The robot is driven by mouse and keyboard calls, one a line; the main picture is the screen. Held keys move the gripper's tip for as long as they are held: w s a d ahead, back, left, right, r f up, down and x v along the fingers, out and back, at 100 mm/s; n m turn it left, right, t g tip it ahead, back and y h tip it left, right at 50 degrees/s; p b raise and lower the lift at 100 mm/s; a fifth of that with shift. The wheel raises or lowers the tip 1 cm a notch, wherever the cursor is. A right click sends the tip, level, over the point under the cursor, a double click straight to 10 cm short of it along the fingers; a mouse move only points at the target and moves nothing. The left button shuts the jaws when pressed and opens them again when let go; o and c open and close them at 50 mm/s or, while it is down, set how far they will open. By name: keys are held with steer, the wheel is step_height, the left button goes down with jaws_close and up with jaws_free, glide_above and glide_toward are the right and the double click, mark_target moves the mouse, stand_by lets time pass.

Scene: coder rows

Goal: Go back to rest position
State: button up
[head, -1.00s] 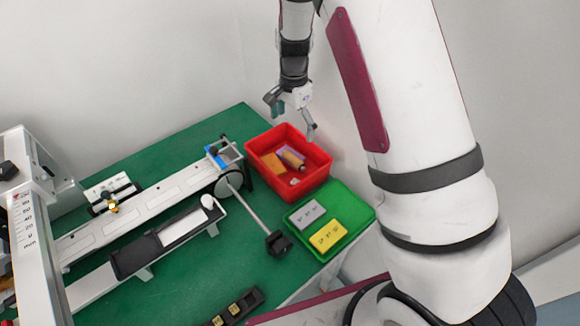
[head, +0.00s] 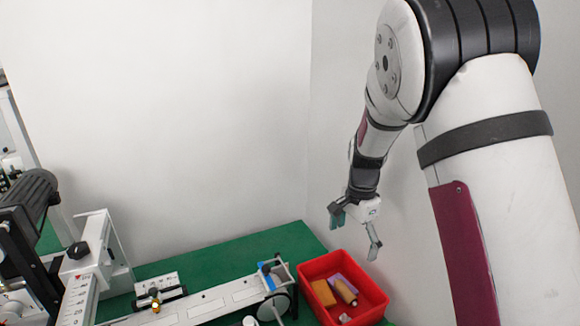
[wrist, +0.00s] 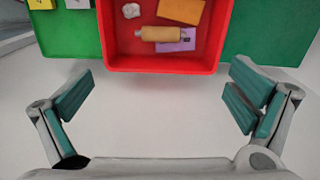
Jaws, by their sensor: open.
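My gripper (head: 354,232) is open and empty. In the head view it hangs in the air above the red bin, near the wall corner. In the wrist view my gripper (wrist: 155,105) has its two teal-padded fingers spread wide, with only pale surface between them. The red bin (head: 318,308) stands at the right end of the green table (head: 205,262). It also shows in the wrist view (wrist: 160,65), beyond the fingertips. It holds an orange block (wrist: 181,11), a tan cylinder (wrist: 160,34), a purple piece (wrist: 178,46) and a small whitish lump (wrist: 131,10).
A long white rail device (head: 205,302) lies on the table left of the bin. A taller machine with a scale (head: 88,270) stands at the left. White walls close the back and right.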

steer(key=s+r+n+t+y, duration=0.15)
steer(key=s+r+n, duration=0.55)
steer(key=s+r, duration=0.9)
steer(key=s+r+n+t+h, duration=0.1)
steer(key=s+n, duration=0.2)
steer(key=s, duration=0.4)
steer(key=s+r+n+t, duration=0.2)
steer(key=s+n, duration=0.1)
steer(key=s, duration=0.4)
steer(key=shift+d+r+h, duration=0.15)
steer(key=shift+r+h, duration=0.1)
steer(key=shift+h, duration=0.1)
steer(key=shift+t, duration=0.25)
